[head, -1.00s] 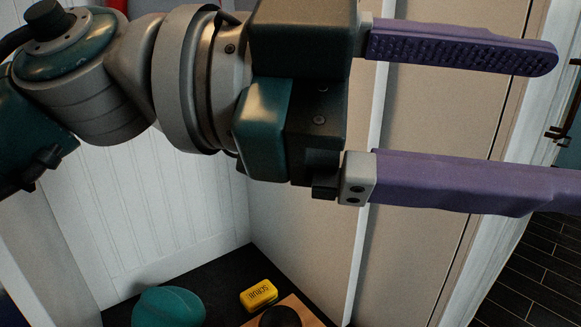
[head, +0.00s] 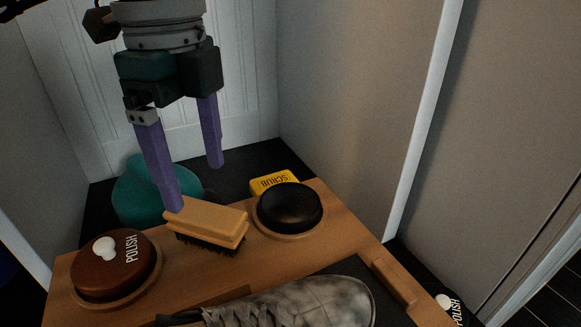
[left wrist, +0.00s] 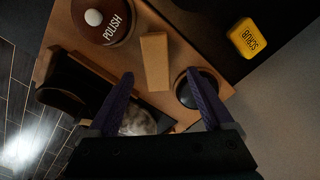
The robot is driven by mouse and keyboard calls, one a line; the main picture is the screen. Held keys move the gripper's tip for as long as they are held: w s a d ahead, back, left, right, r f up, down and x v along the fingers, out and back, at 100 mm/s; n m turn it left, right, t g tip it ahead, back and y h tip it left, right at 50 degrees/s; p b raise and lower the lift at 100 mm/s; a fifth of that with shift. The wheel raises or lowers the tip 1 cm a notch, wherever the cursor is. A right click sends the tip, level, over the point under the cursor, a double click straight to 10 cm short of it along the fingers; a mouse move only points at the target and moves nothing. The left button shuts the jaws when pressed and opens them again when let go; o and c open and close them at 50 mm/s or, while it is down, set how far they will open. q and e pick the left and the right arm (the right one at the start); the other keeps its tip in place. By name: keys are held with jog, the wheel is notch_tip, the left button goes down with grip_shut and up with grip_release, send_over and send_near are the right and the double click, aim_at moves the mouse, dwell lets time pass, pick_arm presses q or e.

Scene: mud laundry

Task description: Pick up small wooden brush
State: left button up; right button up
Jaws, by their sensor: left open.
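The small wooden brush (head: 212,219) lies on the wooden board, pale wooden back up and dark bristles down. My left gripper (head: 196,187) points down over it, open and empty. In the head view the nearer purple finger ends at the brush's left end and the other finger is higher and behind it. I cannot tell if the nearer finger touches. In the left wrist view the brush (left wrist: 155,62) shows between and just beyond the two fingertips (left wrist: 159,74). My right gripper is out of view.
A brown polish tin (head: 112,268) sits left of the brush on the board (head: 345,232), a black round pad (head: 290,207) right. A yellow scrub block (head: 272,183) and teal object (head: 140,190) lie behind. A grey shoe (head: 295,303) is in front. Walls close in the back.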

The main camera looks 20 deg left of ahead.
aim_at(204, 212)
pick_arm(q)
jog(key=f+b, duration=0.1)
jog(key=f, duration=0.1)
jog(key=f+b, duration=0.1)
jog(key=f, duration=0.1)
jog(key=f+b, duration=0.1)
jog(key=f, duration=0.2)
jog(key=shift+s+d, duration=0.2)
jog(key=shift+s, duration=0.1)
jog(key=shift+c, duration=0.8)
grip_shut()
